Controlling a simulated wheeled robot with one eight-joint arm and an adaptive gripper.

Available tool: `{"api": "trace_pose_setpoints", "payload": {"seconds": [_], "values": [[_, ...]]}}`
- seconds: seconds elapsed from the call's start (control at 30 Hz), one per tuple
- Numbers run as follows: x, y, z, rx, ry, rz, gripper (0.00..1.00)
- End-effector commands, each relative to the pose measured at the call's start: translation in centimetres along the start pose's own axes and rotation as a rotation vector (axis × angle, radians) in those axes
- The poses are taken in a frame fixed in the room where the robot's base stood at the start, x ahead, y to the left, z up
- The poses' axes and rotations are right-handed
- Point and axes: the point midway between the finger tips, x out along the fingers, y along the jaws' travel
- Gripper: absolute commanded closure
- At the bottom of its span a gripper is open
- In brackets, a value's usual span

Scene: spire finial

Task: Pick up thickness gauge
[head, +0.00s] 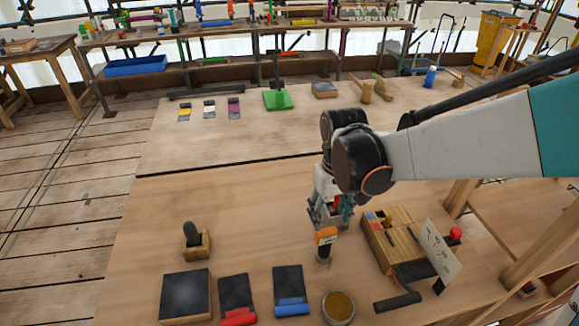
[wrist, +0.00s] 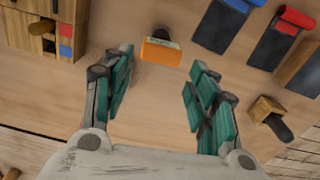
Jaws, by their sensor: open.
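The thickness gauge (head: 326,237), a small orange box with a pale display strip and a dark lower part, stands upright on the near workbench. In the wrist view the gauge (wrist: 161,52) lies between the fingertips, slightly beyond them, with a gap on each side. My gripper (head: 333,212) points down just above and behind the gauge in the head view. In the wrist view my gripper (wrist: 160,70) has its green-padded fingers spread wide with nothing between the pads. The gauge's lower part is mostly hidden in the wrist view.
A wooden box with coloured blocks (head: 382,238) and a white card (head: 441,250) stand right of the gauge. A round tin (head: 338,307), a blue-edged dark pad (head: 289,287) and a red-edged one (head: 236,298) lie in front. A wooden holder (head: 196,244) stands left. Bench between is clear.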

Motion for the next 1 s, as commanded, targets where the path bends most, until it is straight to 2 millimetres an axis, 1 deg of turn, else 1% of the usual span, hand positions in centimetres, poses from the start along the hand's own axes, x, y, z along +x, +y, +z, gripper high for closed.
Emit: {"api": "trace_pose_setpoints", "payload": {"seconds": [0.03, 0.07, 0.3, 0.4, 0.5, 0.67, 0.77, 1.0], "values": [[0.6, -0.4, 0.6, -0.005, -0.008, -0.001, 0.47], [1.1, -0.4, 0.7, -0.005, -0.010, -0.001, 0.47], [5.7, -0.3, 0.5, -0.003, -0.009, -0.001, 0.47], [7.2, -0.3, 0.4, -0.002, -0.008, -0.001, 0.47], [8.1, -0.2, 0.5, -0.001, -0.008, -0.001, 0.47], [8.7, -0.2, 0.4, -0.001, -0.008, -0.001, 0.47], [9.6, -0.2, 0.3, -0.001, -0.008, -0.001, 0.47], [13.1, -0.1, 0.1, -0.001, -0.008, -0.001, 0.47]]}}
